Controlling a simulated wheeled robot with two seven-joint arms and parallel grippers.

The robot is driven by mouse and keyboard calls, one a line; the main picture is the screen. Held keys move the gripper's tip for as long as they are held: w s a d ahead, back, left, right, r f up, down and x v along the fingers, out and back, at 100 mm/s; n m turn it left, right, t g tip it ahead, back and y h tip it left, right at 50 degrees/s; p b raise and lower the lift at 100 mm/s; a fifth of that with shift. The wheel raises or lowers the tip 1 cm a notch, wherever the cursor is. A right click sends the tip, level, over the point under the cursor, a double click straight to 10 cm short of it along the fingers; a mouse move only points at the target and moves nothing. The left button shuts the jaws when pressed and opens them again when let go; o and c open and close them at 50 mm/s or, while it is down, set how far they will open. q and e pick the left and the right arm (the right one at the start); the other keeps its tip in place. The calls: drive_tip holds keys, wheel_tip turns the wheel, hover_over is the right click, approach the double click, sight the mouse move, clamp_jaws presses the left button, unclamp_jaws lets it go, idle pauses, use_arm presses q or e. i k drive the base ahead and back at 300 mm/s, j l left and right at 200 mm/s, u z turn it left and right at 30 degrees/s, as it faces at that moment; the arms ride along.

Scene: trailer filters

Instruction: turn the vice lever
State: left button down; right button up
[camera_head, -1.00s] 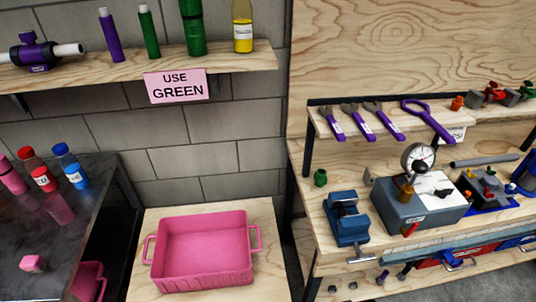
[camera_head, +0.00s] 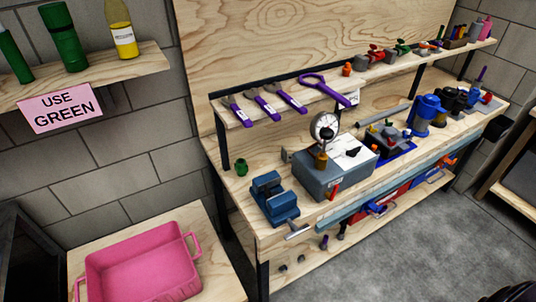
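A blue vice (camera_head: 272,196) stands on the wooden workbench near its left front corner. Its silver lever (camera_head: 297,232) sticks out at the bench's front edge, below the vice body. Neither of my grippers shows in the head view, so whether they are open or shut is not visible.
A grey box with a dial gauge (camera_head: 325,127) stands right of the vice, and a small green part (camera_head: 242,167) behind it. A pink tray (camera_head: 145,262) sits on a low table at left. Grey floor (camera_head: 390,255) is clear in front of the bench.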

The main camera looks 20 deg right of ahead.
sight(296, 230)
drive_tip(key=z, duration=0.9)
